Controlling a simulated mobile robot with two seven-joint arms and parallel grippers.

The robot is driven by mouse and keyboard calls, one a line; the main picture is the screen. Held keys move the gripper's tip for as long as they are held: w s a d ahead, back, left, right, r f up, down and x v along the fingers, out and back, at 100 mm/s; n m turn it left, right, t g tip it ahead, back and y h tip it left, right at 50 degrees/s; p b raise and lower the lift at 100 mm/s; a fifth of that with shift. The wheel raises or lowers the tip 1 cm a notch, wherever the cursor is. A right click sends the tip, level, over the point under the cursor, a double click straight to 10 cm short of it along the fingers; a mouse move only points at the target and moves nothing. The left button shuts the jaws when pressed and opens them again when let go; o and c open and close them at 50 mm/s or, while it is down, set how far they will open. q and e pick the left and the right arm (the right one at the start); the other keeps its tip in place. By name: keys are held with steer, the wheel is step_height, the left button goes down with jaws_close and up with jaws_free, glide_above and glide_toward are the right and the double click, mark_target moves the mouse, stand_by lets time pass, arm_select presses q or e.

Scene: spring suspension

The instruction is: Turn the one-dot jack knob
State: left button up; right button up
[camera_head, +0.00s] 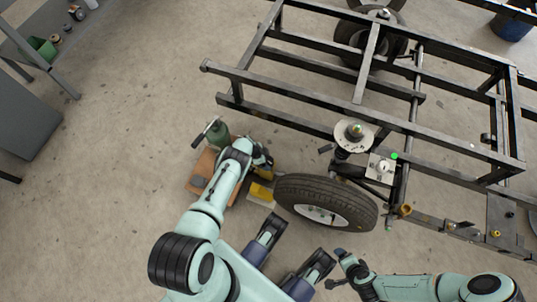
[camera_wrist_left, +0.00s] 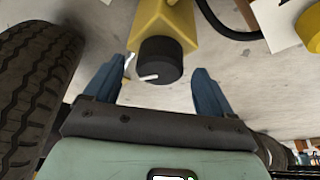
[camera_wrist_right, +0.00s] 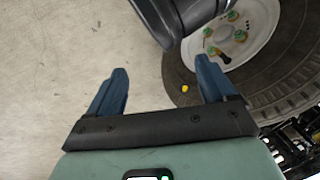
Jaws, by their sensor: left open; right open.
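A black round knob (camera_wrist_left: 159,61) with a white pointer mark sits on the end of a yellow jack body (camera_wrist_left: 165,20) in the left wrist view. The knob lies between the two blue fingers of my left gripper (camera_wrist_left: 160,84), which is open with a gap on both sides. No dot count is readable on the knob. In the head view the yellow jack (camera_head: 261,193) shows beside the tyre, with its knob not clearly visible. My right gripper (camera_wrist_right: 162,75) is open and empty, in front of the wheel.
The wheel's tyre (camera_head: 325,203) stands close to the left gripper, right of it in the head view. A black steel frame (camera_head: 330,60) fills the upper right. Grey floor (camera_head: 110,150) at the left is clear.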

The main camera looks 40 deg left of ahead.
arm_select(q)
steer(key=shift+b+x, duration=0.3)
steer(key=shift+x, duration=0.45)
steer(key=shift+w+d+f+b, duration=0.15)
steer(key=shift+f+b, duration=0.15)
steer(key=shift+f, duration=0.15)
arm_select(e)
steer(key=shift+w+d+f, duration=0.3)
steer(key=shift+d+f, duration=0.05)
steer(key=shift+f, duration=0.2)
steer(key=shift+w+d+f, duration=0.3)
steer(key=shift+f, duration=0.25)
arm_select(q)
steer(key=c, duration=1)
steer(key=shift+r, duration=0.1)
arm_select(e)
steer(key=shift+r, duration=0.1)
